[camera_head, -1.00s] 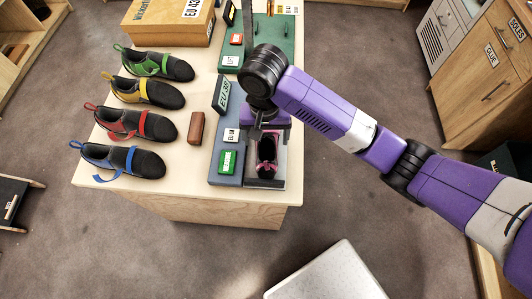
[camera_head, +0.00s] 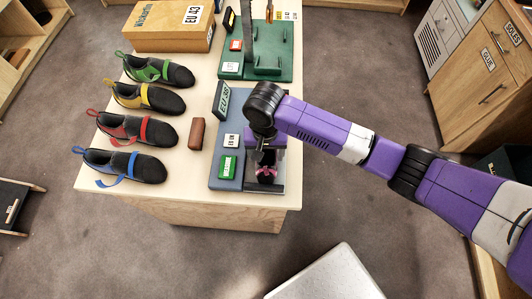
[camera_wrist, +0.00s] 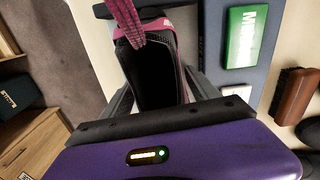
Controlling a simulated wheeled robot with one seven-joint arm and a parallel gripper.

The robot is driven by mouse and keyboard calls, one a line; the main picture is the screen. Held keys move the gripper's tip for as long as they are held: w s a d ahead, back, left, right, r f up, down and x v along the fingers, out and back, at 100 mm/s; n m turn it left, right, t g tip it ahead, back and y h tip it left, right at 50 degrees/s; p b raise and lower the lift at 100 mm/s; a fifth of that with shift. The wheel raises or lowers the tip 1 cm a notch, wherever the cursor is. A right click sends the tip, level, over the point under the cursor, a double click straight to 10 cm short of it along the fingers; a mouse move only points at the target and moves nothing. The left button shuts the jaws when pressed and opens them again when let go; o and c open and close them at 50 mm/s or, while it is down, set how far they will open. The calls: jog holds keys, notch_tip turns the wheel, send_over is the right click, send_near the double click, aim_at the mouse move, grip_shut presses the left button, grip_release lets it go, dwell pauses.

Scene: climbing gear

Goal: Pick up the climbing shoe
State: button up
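A black climbing shoe with magenta straps (camera_head: 266,172) is at the front right of the table, on the front part of a blue-grey board (camera_head: 226,168). In the wrist view the shoe (camera_wrist: 155,82) fills the space between my fingers, its magenta strap at the top. My gripper (camera_head: 264,158) is low over the shoe, and hides much of it in the head view. In the wrist view my gripper (camera_wrist: 158,85) looks open, with one finger on each side of the shoe. Contact is not clear.
Several black shoes with coloured straps, such as the blue one (camera_head: 128,165), stand in a column at left. A brown brush (camera_head: 197,134), a green box (camera_head: 228,167) and a size sign (camera_head: 222,98) are close by. A green board (camera_head: 257,62) lies behind.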

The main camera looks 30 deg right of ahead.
grip_shut()
jog(key=shift+r, duration=0.1)
